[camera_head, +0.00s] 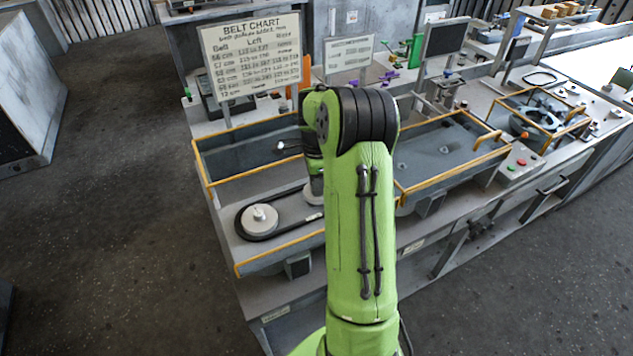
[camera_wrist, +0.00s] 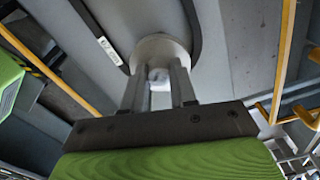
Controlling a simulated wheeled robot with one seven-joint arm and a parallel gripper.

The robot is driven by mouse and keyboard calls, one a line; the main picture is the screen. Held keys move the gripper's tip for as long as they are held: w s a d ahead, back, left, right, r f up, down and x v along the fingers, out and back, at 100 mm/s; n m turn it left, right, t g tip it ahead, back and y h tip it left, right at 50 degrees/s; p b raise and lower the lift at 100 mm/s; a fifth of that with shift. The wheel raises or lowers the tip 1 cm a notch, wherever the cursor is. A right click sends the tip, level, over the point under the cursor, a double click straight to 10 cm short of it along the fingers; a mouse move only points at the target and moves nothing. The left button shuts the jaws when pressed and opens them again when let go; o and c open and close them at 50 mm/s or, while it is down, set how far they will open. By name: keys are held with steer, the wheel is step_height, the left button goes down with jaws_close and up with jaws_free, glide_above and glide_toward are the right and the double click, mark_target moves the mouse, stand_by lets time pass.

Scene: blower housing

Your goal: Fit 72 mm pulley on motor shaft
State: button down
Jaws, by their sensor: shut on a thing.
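My gripper (camera_wrist: 158,80) points at the left bay, its two fingers shut on the small hub of a pale grey pulley (camera_wrist: 162,46). In the head view this pulley (camera_head: 313,196) shows only partly beside my arm. A black belt (camera_wrist: 97,30) runs on both sides of it; whether it touches the pulley I cannot tell. In the head view the belt (camera_head: 240,228) loops around another pale pulley (camera_head: 260,216) at the left. The motor shaft under the held pulley is hidden, so I cannot tell how it is seated.
The left bay has a yellow-edged rim (camera_head: 222,180). A belt chart (camera_head: 252,58) stands behind it. A second yellow-rimmed bay (camera_head: 440,150) lies right of my arm. A crate (camera_head: 540,118) with dark parts stands farther right.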

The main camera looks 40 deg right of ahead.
stand_by(0.3)
steer(key=shift+f+b, duration=0.4)
steer(key=shift+f, duration=0.15)
steer(key=shift+f, duration=0.1)
steer(key=shift+f+b, duration=0.4)
steer(key=shift+b, duration=0.05)
steer(key=c, duration=0.8)
jaws_free()
